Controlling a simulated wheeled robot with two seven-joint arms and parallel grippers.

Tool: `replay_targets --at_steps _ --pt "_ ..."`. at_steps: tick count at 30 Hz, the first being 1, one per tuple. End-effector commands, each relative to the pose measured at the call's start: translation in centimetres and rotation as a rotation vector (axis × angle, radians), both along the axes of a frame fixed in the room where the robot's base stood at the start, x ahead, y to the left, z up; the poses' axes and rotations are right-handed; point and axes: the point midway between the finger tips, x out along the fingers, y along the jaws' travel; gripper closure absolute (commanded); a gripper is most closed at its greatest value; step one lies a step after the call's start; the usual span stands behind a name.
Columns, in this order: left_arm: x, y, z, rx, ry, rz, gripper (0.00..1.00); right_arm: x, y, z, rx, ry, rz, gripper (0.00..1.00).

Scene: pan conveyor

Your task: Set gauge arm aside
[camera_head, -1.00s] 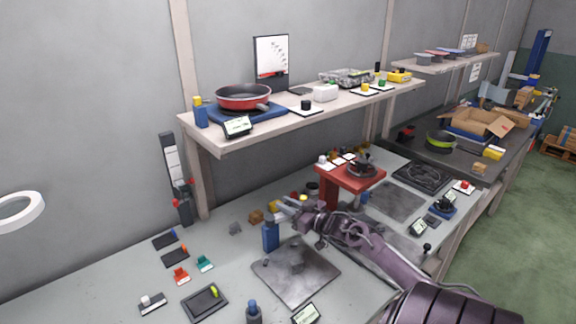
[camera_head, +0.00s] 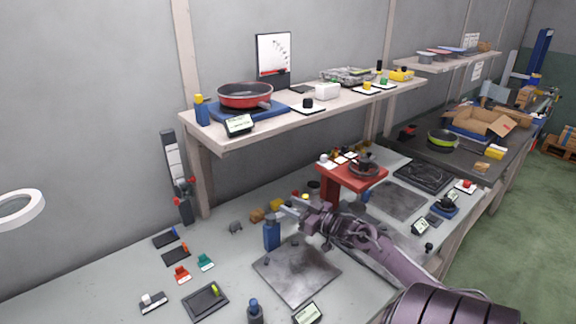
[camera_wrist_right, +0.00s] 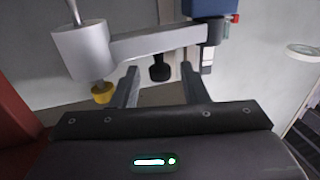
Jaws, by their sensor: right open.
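The gauge arm is a light grey bar (camera_wrist_right: 160,43) with a fat grey cylinder (camera_wrist_right: 84,50) at one end and a blue block at the other, seen in the right wrist view. In the head view a blue post (camera_head: 271,236) stands at the back left edge of a grey metal plate (camera_head: 297,272). My right gripper (camera_head: 293,212) is beside the top of this post, over the bench. In the wrist view its two fingers (camera_wrist_right: 159,70) are apart, with the bar crossing just past their tips. Contact cannot be told. My left gripper is not in view.
A red stand (camera_head: 350,177) rises right of my right gripper. A shelf (camera_head: 222,143) with a red pan (camera_head: 245,95) overhangs the back. Small coloured parts lie left on the bench. A white ring (camera_head: 20,207) is at the left edge.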

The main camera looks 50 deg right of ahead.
Motion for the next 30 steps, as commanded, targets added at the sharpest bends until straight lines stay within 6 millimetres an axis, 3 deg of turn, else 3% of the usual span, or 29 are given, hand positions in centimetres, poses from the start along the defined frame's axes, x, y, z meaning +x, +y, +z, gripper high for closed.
replay_targets --at_steps 6,12,30 --pt "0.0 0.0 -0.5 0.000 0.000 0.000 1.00 -3.5 -0.1 -0.2 0.000 0.002 0.001 0.60" --pt "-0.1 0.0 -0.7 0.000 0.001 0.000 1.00 -5.3 -0.2 -0.1 0.000 0.001 0.002 0.60" --pt "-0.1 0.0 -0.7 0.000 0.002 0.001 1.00 -5.5 -0.3 0.0 0.000 0.000 0.002 0.60"
